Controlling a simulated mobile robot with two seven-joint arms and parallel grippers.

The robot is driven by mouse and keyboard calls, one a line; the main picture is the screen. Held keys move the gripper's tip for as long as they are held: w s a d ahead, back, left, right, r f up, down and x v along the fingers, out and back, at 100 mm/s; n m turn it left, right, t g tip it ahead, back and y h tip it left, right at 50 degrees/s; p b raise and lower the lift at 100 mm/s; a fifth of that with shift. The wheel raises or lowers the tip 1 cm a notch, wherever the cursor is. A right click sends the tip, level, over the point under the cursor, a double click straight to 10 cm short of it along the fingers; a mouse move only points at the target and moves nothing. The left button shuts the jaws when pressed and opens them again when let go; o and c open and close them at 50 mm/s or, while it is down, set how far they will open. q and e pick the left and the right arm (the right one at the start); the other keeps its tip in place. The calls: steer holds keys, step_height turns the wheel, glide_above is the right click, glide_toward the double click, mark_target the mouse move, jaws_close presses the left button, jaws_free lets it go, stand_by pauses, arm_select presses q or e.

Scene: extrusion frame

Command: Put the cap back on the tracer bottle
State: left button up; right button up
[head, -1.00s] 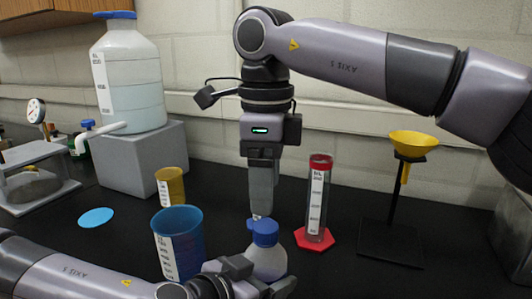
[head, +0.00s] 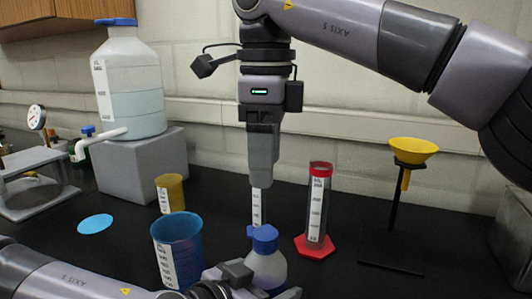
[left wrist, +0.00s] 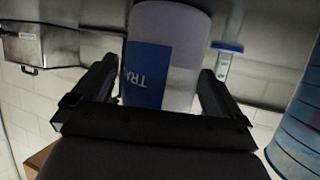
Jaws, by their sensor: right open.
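The tracer bottle (head: 267,270) is a small translucent white bottle standing upright at the front centre. The blue cap (head: 264,239) sits on its mouth; whether it is screwed tight I cannot tell. My left gripper (head: 262,283) has its fingers on both sides of the bottle body and appears closed on it. In the left wrist view the bottle (left wrist: 182,60), with a blue label reading "TRA", lies between the fingers (left wrist: 160,85). My right gripper (head: 263,182) points down above the cap, open and empty, clear of it.
A blue beaker (head: 178,250) stands close left of the bottle, with a yellow beaker (head: 171,193) behind. A slim cylinder (head: 256,208) stands just behind the bottle. A red-based cylinder (head: 317,210) and a funnel stand (head: 395,215) are to the right.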

arm_select(q)
steer(key=shift+b+v, duration=0.3)
steer(key=shift+v, duration=3.25)
